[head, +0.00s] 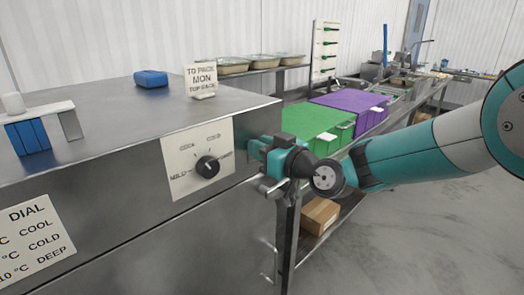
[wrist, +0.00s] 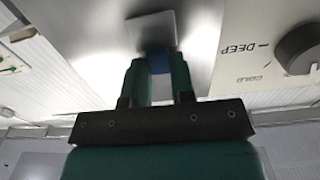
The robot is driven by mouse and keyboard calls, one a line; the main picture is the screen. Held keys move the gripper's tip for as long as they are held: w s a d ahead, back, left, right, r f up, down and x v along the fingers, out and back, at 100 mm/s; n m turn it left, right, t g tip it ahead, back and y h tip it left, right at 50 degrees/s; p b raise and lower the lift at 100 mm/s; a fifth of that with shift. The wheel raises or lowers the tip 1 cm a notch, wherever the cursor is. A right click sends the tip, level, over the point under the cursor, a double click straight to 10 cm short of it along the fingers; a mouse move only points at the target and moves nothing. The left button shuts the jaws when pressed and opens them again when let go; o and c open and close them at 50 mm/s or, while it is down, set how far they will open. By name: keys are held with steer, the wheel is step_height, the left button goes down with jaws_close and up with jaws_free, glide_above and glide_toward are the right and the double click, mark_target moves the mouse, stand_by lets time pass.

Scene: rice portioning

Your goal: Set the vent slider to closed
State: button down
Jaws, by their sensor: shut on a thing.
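My gripper (head: 262,148) is at the right end of the steel machine's front, just right of the dial panel. In the wrist view, its two teal fingers (wrist: 158,66) are shut on a small blue piece, which looks like the knob of the vent slider (wrist: 158,58). A pale square plate (wrist: 152,28) lies just beyond the fingertips against the steel. In the head view the gripper hides the knob and its track. I cannot read the slider's position or any open and closed marks.
A black dial (head: 207,167) sits on a white panel (head: 182,181) close left of my gripper. A blue block (head: 151,79) and a sign (head: 201,80) stand on the machine top. Green (head: 310,125) and purple (head: 350,106) boxes stand on the bench behind. Floor at right is clear.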

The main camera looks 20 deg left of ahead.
steer(key=shift+f+b, duration=0.9)
steer(key=shift+f, duration=0.45)
steer(key=c, duration=1)
jaws_free()
steer(key=shift+o, duration=0.2)
steer(key=b+v, duration=0.6)
steer(key=v, duration=1.1)
steer(key=shift+d+b, duration=0.25)
steer(key=shift+b, duration=0.15)
